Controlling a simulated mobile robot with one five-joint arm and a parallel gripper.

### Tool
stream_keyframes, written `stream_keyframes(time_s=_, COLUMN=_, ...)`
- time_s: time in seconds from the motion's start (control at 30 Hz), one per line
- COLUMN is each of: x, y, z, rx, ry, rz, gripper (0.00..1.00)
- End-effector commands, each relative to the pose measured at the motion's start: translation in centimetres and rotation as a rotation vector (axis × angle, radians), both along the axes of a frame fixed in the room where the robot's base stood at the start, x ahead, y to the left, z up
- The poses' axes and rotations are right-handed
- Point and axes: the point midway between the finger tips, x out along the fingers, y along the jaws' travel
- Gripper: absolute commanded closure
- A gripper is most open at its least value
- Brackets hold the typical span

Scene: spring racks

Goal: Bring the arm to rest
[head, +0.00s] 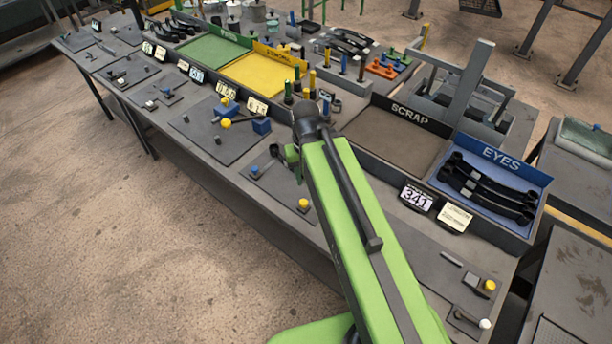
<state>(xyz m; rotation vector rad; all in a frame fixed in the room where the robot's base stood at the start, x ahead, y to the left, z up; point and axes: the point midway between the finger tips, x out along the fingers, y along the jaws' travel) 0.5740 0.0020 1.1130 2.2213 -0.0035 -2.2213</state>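My green arm reaches up from the bottom of the head view over the long grey workbench (215,165). It ends in a dark rounded joint above the bench's middle. Just below and left of that joint, a small green and dark part (284,153) of my arm shows, perhaps my gripper. Its fingers cannot be made out, and whether it holds anything is hidden. The upper arm covers part of the bench behind it.
A brown SCRAP tray (384,149) and a blue EYES tray (522,214) with black leaf springs (490,188) lie right of my arm. Yellow (268,85) and green (215,57) trays lie to the left. Small blocks and knobs sit along the front. The floor (110,235) at left is clear.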

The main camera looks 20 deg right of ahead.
Motion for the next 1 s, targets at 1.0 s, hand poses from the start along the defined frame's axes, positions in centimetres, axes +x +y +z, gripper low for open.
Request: stream_keyframes(time_s=1.0, x=0.0, y=0.0, z=-13.1, rx=0.001, ry=0.000, rz=0.004, gripper=0.72)
